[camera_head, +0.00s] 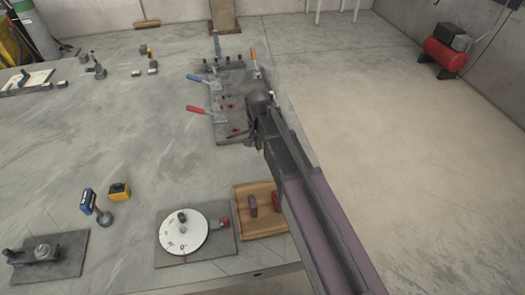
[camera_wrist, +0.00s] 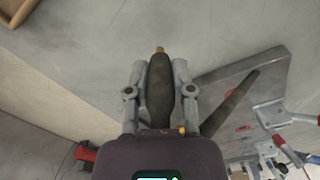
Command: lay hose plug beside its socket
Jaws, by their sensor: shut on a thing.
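In the wrist view, the hose plug (camera_wrist: 159,98) is a dark, thick body with a small brass-coloured tip. My gripper (camera_wrist: 160,66) has one finger on each side of it and is shut on it, the tip standing out past the fingertips. A dark hose-like length (camera_wrist: 231,102) slants beside the right finger; where it joins is hidden. In the head view, my gripper (camera_head: 258,138) is over the right edge of the grey fixture plate (camera_head: 236,91), and the plug cannot be made out clearly there. I cannot pick out the socket in either view.
Toggle clamps with blue (camera_head: 198,79), red (camera_head: 200,110) and orange (camera_head: 254,55) handles stand on the plate. A white dial (camera_head: 184,240) and a wooden tray (camera_head: 262,190) are at the front. The table (camera_head: 140,120) left of the plate is mostly clear.

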